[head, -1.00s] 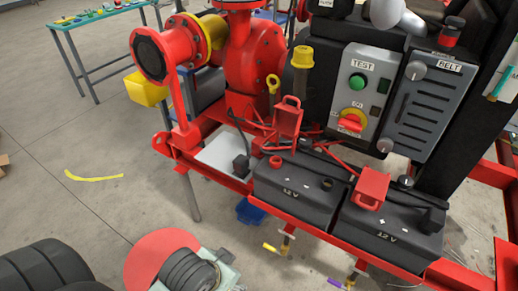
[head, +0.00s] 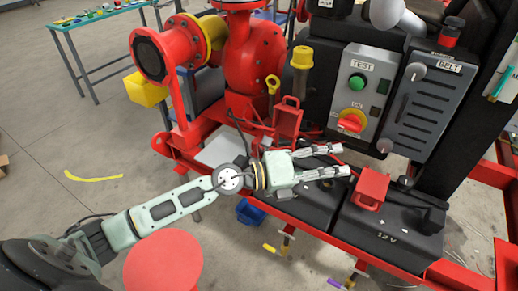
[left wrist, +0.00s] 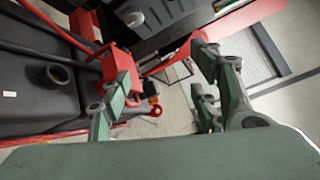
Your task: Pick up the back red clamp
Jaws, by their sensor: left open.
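The back red clamp (head: 287,120) stands upright behind the left battery, with its loop handle at the top. A second red clamp (head: 371,187) sits on the right battery. My left gripper (head: 343,160) reaches over the left battery from the left. Its fingers are open and empty, pointing right, between the two clamps in the picture and apart from both. The left wrist view shows the spread fingers (left wrist: 165,75) and a red clamp (left wrist: 118,66) beside the left finger; I cannot tell which clamp it is. My right gripper is not in view.
The left battery (head: 310,212) is partly covered by my gripper; the right battery (head: 385,232) is mostly clear. The control panel (head: 358,95) with its green button and the grey belt cover (head: 412,105) rise behind. Red pump piping (head: 250,55) stands at the back left.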

